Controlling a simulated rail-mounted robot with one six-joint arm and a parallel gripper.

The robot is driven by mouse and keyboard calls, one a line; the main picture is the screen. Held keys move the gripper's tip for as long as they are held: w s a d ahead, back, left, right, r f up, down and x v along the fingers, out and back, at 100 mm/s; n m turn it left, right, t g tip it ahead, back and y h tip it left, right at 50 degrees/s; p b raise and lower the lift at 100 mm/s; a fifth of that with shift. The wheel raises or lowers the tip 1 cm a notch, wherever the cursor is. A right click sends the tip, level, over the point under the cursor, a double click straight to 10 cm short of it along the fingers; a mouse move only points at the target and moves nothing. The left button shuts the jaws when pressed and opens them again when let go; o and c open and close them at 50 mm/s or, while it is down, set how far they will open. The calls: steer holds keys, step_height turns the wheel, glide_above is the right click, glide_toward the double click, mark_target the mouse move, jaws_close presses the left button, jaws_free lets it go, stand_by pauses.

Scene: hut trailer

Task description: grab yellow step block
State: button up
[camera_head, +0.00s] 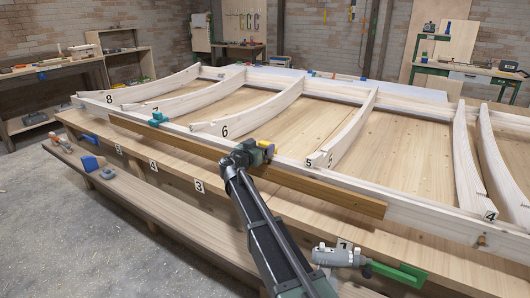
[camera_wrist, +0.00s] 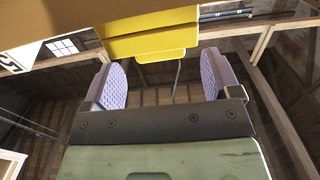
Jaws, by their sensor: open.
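The yellow step block (camera_head: 267,143) shows as a small patch just past my gripper in the head view, at the edge of the pale wooden frame. In the wrist view the yellow step block (camera_wrist: 150,43) fills the top middle, with a stepped lower edge. My gripper (camera_wrist: 163,80) is open, with a lilac ribbed pad on each side and nothing between them. The block lies ahead of the pads, roughly in line with the gap. In the head view my gripper (camera_head: 252,152) hides part of the area around the block.
A long brown board (camera_head: 330,193) runs along the front of the numbered frame. A teal clamp (camera_head: 160,117) sits farther left on the frame. A grey-and-green tool (camera_head: 342,257) is at the lower right. Blue blocks (camera_head: 90,163) lie on the lower bench plank at left.

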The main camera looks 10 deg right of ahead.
mark_target(263, 144)
steer(key=x, duration=0.4)
steer(key=shift+a+f, duration=0.1)
steer(key=c, duration=1)
step_height(263, 144, up, 20)
steer(key=p, duration=2)
